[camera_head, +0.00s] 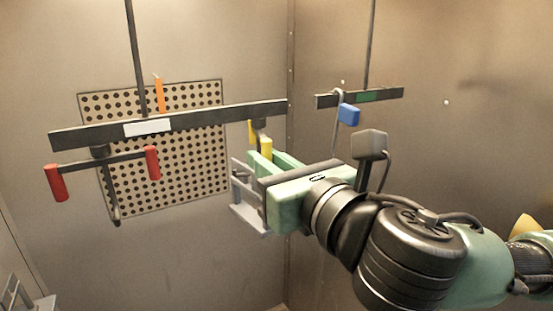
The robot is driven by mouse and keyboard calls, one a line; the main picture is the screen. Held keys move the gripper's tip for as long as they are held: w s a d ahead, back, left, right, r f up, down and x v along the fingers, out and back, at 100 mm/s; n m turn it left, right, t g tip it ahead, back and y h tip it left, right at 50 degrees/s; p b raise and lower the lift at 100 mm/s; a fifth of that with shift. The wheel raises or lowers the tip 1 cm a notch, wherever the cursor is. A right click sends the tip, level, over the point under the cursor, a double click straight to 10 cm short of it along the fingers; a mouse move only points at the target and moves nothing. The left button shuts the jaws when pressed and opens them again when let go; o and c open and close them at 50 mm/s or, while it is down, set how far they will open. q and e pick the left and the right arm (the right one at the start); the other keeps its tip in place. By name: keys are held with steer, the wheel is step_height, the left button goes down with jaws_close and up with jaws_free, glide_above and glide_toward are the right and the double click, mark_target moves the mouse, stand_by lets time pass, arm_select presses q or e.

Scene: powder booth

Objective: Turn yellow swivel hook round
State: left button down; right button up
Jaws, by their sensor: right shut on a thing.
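The yellow swivel hook (266,147) hangs under the right end of the long dark bar. Two yellow grips show, one behind the other, so its crosspiece points roughly away from me. My right gripper (268,158) has its green fingers shut on the nearer yellow grip. The hook's lower part is hidden behind the gripper. A grey bracket-like part (247,213) shows just below and left of the gripper; whether it hangs on the hook cannot be told.
The long bar (210,117) also carries a red-gripped swivel hook (57,182) at left. A shorter bar (385,95) with a blue grip (348,115) hangs behind. An orange piece (159,95) stands before the perforated panel (200,165).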

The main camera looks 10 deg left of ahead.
steer(key=w+a, duration=0.2)
steer(key=a, duration=0.4)
steer(key=shift+a, duration=0.35)
stand_by(0.5)
steer(key=o, duration=0.8)
steer(key=shift+c, duration=0.2)
steer(key=shift+d, duration=0.1)
steer(key=v, duration=0.9)
steer(key=shift+f, duration=0.1)
